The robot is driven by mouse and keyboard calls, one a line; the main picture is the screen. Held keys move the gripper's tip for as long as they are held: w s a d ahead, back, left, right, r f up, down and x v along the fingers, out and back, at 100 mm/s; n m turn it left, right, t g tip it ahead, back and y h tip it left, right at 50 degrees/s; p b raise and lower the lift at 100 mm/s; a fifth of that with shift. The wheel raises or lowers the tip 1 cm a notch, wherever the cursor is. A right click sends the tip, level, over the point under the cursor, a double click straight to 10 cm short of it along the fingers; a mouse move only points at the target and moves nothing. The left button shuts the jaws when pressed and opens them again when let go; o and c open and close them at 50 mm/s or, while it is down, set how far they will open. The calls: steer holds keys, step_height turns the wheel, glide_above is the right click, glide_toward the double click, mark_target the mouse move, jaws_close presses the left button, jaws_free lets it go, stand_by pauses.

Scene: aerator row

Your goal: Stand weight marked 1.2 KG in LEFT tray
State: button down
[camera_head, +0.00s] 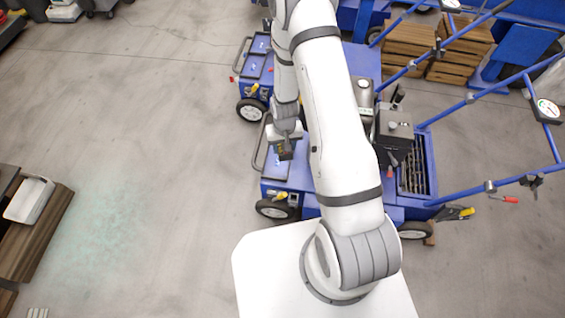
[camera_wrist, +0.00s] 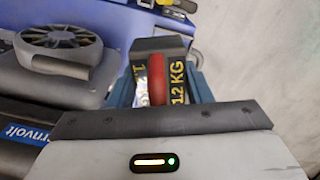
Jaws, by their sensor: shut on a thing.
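The dark weight (camera_wrist: 178,80) has yellow "1.2 KG" lettering and a red strip, and is in the wrist view. My gripper (camera_wrist: 161,92) is shut on it, with a blue-grey finger on each side. In the head view my gripper (camera_head: 286,145) hangs over the front of the nearer blue aerator (camera_head: 300,178), beside its flat blue tray-like deck (camera_head: 272,166). The weight is small and dark there, and its height above the deck is hard to judge. No LEFT marking is readable.
A second blue aerator (camera_head: 258,68) stands behind the nearer one. Handle bars with gauges (camera_head: 547,110) rise at the right. Wooden crates (camera_head: 455,50) stand behind. Grey floor between is clear.

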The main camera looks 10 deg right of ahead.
mark_target(277, 166)
steer(key=w+f+m+b, duration=0.2)
steer(key=w+f+b, duration=0.2)
steer(key=f+b, duration=0.4)
steer(key=w+a+f+m+b, duration=0.1)
steer(key=w+f+b, duration=0.4)
steer(key=b, duration=1.2)
step_height(277, 166, down, 4)
steer(key=shift+w+r+m, duration=0.25)
steer(key=shift+w+m, duration=0.05)
steer(key=shift+m, duration=0.2)
steer(key=shift+f+b, duration=2)
steer(key=shift+f, duration=2.95)
steer(key=c, duration=0.7)
jaws_free()
steer(key=shift+f, duration=0.15)
